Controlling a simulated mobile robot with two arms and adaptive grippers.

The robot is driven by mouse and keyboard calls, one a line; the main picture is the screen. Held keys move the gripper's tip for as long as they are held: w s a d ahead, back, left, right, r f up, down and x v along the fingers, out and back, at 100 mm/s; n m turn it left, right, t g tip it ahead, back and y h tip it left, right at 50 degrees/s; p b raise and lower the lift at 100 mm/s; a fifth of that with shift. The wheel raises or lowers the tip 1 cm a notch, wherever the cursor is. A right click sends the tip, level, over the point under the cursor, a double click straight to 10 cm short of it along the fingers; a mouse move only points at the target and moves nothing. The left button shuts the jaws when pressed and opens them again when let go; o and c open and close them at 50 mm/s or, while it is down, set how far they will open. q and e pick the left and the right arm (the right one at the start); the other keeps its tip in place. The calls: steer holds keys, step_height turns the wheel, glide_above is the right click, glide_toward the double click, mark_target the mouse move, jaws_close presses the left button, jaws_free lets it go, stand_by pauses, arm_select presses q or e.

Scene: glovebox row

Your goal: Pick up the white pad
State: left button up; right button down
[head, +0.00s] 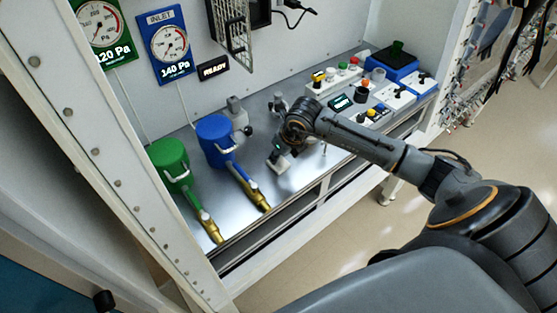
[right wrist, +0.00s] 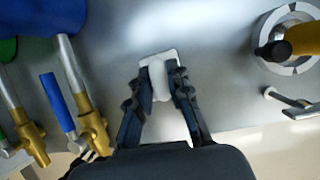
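The white pad (right wrist: 159,66) is a small pale block with rounded corners on the steel bench, seen in the right wrist view. In the head view it shows as a small white patch (head: 280,166) just below my right gripper (head: 280,153). In the right wrist view the two dark fingers of my right gripper (right wrist: 160,78) lie on either side of the pad and cover its side edges. I cannot tell whether they press on it. My left gripper is not in view.
Green (head: 170,165) and blue (head: 215,138) canisters with brass-ended pipes stand left of the gripper. A yellow-handled round fitting (right wrist: 290,40) is at the right of the wrist view. Switch boxes and a blue box (head: 390,64) fill the bench's far right. The front edge is close.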

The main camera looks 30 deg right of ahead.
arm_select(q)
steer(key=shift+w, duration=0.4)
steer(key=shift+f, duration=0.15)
arm_select(e)
steer(key=shift+r, duration=0.15)
